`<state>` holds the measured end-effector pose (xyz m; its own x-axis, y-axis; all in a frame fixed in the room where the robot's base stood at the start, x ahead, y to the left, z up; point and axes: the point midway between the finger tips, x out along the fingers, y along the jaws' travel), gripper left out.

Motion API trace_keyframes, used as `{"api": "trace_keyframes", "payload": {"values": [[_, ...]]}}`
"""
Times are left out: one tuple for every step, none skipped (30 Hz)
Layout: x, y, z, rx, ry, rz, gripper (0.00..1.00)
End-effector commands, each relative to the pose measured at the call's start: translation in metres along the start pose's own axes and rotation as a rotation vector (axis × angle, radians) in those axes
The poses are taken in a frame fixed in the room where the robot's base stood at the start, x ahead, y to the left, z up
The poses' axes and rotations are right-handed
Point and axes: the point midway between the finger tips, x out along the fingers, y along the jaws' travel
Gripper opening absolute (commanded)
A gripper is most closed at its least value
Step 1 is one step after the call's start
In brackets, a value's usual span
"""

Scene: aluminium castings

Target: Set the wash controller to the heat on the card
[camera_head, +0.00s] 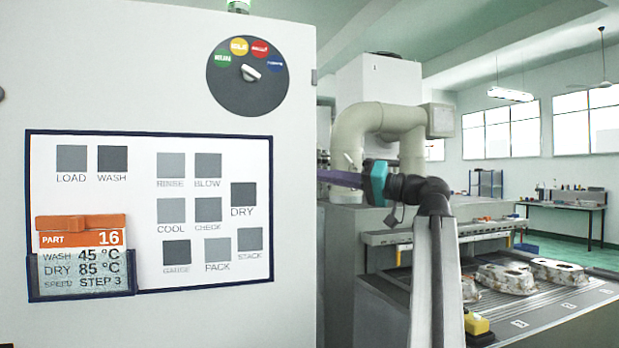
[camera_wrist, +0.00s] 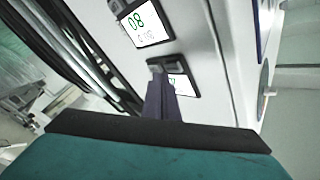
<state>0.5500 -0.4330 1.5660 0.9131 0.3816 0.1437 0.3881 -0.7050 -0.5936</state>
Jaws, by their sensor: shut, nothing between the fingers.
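The card (camera_head: 82,240) is in a holder at the lower left of the white board in the head view. It reads part 16, wash 45 °C, dry 85 °C, speed step 3. In the wrist view, a display (camera_wrist: 146,22) with green digits, like 08 or an inverted 80, is set in a pale panel. A second display (camera_wrist: 180,84) is partly hidden by a dark fitting and my fingers. I cannot tell which is the wash controller. My gripper (camera_wrist: 157,74) is shut and empty, its tips at or over the dark fitting; contact is unclear. In the head view the white cabinet edge hides the tips.
The white cabinet (camera_head: 180,70) fills the left, with a round dial (camera_head: 247,88) with coloured marks. Right of my arm, castings (camera_head: 505,278) lie on a grey slatted surface (camera_head: 545,312). A yellow object (camera_head: 477,324) sits near its front edge.

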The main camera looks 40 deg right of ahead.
Motion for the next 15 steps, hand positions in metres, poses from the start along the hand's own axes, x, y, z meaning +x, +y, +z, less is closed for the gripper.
{"api": "trace_keyframes", "payload": {"values": [[-0.0003, 0.0002, -0.0002, 0.0, 0.0, 0.0, 0.0], [-0.0003, 0.0001, -0.0002, 0.0, 0.0, 0.0, 0.0], [-0.0003, 0.0001, -0.0002, 0.0, 0.0, 0.0, 0.0], [-0.0003, 0.0001, -0.0002, 0.0, 0.0, 0.0, 0.0], [-0.0003, 0.0, -0.0002, 0.0, 0.0, 0.0, 0.0], [-0.0003, 0.0, -0.0002, 0.0, 0.0, 0.0, 0.0], [-0.0003, 0.0, -0.0002, 0.0, 0.0, 0.0, 0.0], [-0.0004, 0.0001, -0.0003, 0.0, 0.001, 0.0, 0.0], [-0.0006, 0.0003, -0.0005, 0.0, 0.001, 0.0, 0.0], [-0.0009, 0.0006, -0.0008, 0.0, 0.001, 0.0, 0.0], [-0.0015, 0.0011, -0.0012, 0.0, 0.001, 0.0, 0.0], [-0.0024, 0.002, -0.002, 0.0, 0.001, 0.001, 0.0], [-0.0034, 0.0028, -0.0027, 0.0, 0.001, 0.001, 0.0], [-0.0045, 0.0038, -0.0036, 0.0, 0.001, 0.001, 0.0], [-0.0062, 0.0052, -0.0049, 0.0, 0.001, 0.001, 0.0]]}}
